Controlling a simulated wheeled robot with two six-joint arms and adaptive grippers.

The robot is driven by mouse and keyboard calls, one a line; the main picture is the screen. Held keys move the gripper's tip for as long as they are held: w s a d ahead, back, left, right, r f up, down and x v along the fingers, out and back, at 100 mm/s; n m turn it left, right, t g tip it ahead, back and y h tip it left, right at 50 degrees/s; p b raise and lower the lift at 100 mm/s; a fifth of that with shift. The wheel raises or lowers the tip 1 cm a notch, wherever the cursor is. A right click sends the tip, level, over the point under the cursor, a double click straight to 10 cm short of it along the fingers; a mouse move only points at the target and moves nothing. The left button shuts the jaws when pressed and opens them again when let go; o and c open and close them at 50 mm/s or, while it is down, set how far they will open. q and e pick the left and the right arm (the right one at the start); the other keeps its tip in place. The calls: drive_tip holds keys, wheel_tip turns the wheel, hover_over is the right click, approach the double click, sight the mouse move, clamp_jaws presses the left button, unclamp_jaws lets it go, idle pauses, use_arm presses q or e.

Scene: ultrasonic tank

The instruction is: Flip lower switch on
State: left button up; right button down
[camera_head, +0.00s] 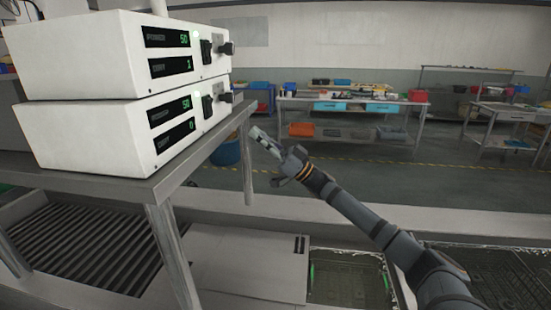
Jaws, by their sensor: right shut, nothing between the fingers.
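Two white control boxes are stacked on a metal table at the left. The lower box (75,140) has green displays that seem to read 50 and 0, a dark switch (207,106) and a knob (227,97) near its right edge. The upper box (75,55) has a matching switch (206,52), with displays reading 50 and 1. My right gripper (258,134) is shut and empty, to the right of the lower switch and apart from it, just past the table's right edge. My left gripper is not in view.
The metal table (130,192) carries the boxes; its right edge and legs are close to my right gripper. A ribbed dark surface (85,248) lies below. Workbenches (350,104) with bins stand far back. The space right of the boxes is clear.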

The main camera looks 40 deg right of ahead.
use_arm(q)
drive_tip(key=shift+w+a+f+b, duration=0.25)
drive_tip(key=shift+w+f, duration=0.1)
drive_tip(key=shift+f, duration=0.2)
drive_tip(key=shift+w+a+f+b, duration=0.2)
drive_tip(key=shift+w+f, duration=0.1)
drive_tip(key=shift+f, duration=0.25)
use_arm(e)
drive_tip(key=f, duration=0.2)
drive_tip(key=s+f, duration=0.1)
drive_tip(key=f, duration=0.1)
drive_tip(key=shift+s+d+f, duration=0.1)
drive_tip(key=shift+d, duration=0.1)
drive_tip(key=shift+s+d, duration=0.1)
drive_tip(key=shift+d, duration=0.05)
